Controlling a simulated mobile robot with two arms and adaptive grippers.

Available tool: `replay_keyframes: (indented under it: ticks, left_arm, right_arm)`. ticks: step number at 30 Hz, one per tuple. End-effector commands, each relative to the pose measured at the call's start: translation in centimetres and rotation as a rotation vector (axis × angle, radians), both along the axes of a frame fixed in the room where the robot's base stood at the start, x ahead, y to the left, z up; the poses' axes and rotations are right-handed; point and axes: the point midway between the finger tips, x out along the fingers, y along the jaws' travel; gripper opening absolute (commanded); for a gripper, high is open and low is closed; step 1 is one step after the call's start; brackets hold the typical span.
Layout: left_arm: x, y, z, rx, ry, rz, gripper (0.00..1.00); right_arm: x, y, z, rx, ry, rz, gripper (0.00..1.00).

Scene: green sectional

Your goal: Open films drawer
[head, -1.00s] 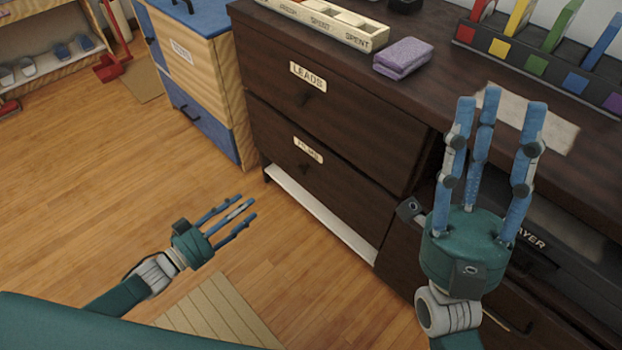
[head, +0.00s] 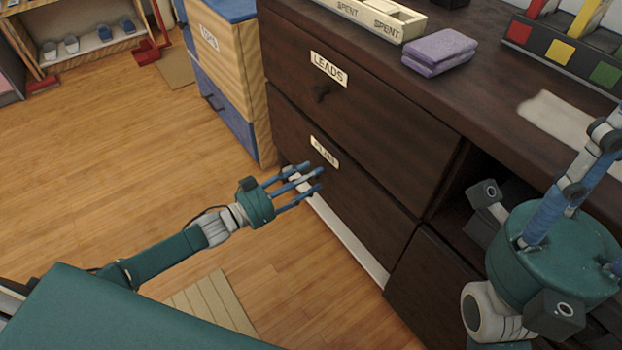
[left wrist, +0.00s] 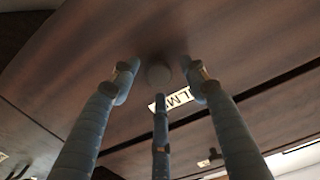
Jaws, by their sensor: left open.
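The films drawer (head: 375,205) is the lower drawer of the dark wooden cabinet, and its front looks shut. Its label (head: 324,153) is partly covered by my fingers; part of the label (left wrist: 175,97) shows in the left wrist view. The round knob (left wrist: 158,73) lies between and beyond my fingertips in the left wrist view; in the head view the fingers hide it. My left gripper (head: 314,177) is open and empty, its three fingers pointing at the knob. Contact cannot be told. My right gripper (head: 590,200) has spread fingers, partly cut off at the right edge.
The leads drawer (head: 350,100) above is shut, with its own knob (head: 321,92). A blue and wooden cabinet (head: 240,90) stands left.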

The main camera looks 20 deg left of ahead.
Motion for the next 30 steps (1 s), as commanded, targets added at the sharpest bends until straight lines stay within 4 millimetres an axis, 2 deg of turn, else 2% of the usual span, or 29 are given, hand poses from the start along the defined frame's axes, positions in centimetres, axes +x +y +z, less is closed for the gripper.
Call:
replay_keyframes:
  ticks: [3, 12, 19, 30]
  left_arm:
    - [0.64, -0.5, -0.01, -0.001, -0.001, 0.0, 0.45]
    - [0.77, -0.6, 0.04, -0.001, 0.001, 0.0, 0.45]
    - [0.78, -0.57, 0.07, -0.001, 0.0, 0.001, 0.0]
    - [0.69, -0.39, 0.29, -0.001, -0.002, 0.002, 0.0]
  right_arm:
    - [-0.01, 0.03, 0.09, -0.001, -0.01, 0.0, 0.4]
    - [0.03, 0.07, 0.21, -0.002, -0.01, 0.0, 0.4]
    - [0.03, 0.07, 0.21, -0.002, -0.01, 0.0, 0.4]
    - [-0.08, 0.02, 0.59, 0.0, -0.015, 0.0, 0.4]
